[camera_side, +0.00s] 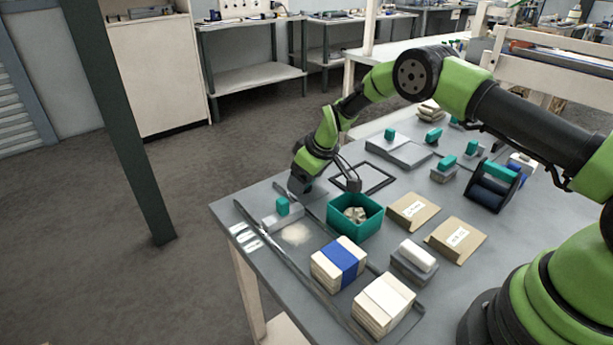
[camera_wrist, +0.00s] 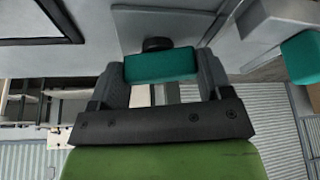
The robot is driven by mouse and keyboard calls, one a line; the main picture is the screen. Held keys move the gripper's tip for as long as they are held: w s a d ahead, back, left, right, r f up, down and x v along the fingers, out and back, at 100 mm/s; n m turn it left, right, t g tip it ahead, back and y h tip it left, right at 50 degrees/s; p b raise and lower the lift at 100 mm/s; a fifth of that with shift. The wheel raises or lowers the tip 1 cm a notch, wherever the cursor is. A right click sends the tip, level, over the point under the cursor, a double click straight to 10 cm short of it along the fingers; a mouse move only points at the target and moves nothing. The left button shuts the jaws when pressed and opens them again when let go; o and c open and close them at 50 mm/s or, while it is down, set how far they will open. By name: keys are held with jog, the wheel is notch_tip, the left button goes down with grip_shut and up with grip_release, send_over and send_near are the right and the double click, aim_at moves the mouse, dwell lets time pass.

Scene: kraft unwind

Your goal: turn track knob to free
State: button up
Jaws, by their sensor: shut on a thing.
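My gripper (camera_wrist: 160,72) is shut on a teal knob handle (camera_wrist: 160,66), with a finger on each side of it. A black round base (camera_wrist: 157,44) sits just beyond the handle, against a grey plate. In the side view my gripper (camera_side: 299,186) is low at the far left edge of the table, and hides the knob it holds. A second teal knob (camera_side: 283,206) stands on a grey block close by; a teal piece (camera_wrist: 302,56) also shows at the right of the wrist view. The pictures show no readable label on the held knob.
A teal bin (camera_side: 341,226) with pale pieces stands right of my gripper. A black frame (camera_side: 377,180) lies behind it. Long dark rails (camera_side: 275,254) run along the left edge. Banded stacks (camera_side: 327,270) and kraft envelopes (camera_side: 411,212) fill the front.

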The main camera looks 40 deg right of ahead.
jog(key=shift+m+h, duration=0.6)
jog(key=shift+m, duration=0.9)
jog(key=o, duration=0.6)
jog(key=shift+o, duration=0.2)
jog(key=v, duration=1)
jog(key=shift+s, duration=0.15)
